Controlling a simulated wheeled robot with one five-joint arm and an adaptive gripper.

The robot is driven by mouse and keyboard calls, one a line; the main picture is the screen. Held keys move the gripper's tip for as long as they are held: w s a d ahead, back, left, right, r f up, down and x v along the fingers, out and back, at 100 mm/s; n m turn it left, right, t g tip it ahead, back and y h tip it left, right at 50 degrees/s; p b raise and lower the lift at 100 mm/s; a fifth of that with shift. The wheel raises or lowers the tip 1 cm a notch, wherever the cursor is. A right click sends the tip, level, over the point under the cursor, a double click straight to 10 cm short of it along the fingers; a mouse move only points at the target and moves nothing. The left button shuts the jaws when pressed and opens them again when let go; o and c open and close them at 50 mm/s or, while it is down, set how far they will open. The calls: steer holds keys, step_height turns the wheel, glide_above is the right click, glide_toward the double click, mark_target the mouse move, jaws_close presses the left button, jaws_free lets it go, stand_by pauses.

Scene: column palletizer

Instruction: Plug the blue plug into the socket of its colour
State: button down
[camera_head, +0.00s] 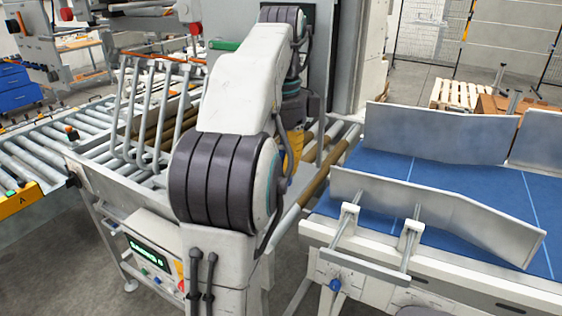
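I cannot make out a blue plug or its matching socket for certain in the head view. A small blue round part (335,285) sits on the near side of the blue conveyor's frame; I cannot tell whether it is a plug, a socket or a knob. My grey and white arm rises in the middle and bends down at the top. Its dark wrist end points down behind the big shoulder joint, beside a yellow part. My gripper's fingers are hidden there, so what they hold, if anything, does not show.
A blue belt conveyor (385,168) with metal guide plates (440,132) fills the right. A roller conveyor (60,140) runs at the left, with a metal fork frame (150,110) beside my arm. A control box with a green display (148,252) is at lower left. A wooden pallet (462,95) stands at the back.

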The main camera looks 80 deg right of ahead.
steer(key=shift+f, duration=0.25)
stand_by(0.4)
steer(key=c, duration=1.1)
jaws_free()
steer(key=shift+r+p, duration=0.45)
steer(key=shift+r, duration=0.65)
step_height(320, 180, up, 4)
steer(key=p, duration=0.2)
steer(key=shift+p, duration=0.4)
steer(key=shift+w+a+r, duration=0.35)
steer(key=shift+a+r, duration=0.2)
steer(key=shift+a, duration=0.85)
steer(key=shift+w+a+r, duration=0.35)
steer(key=shift+a+r, duration=0.25)
steer(key=shift+a, duration=0.8)
steer(key=shift+w+a+r, duration=0.35)
steer(key=shift+a+r, duration=0.2)
steer(key=shift+a, duration=0.85)
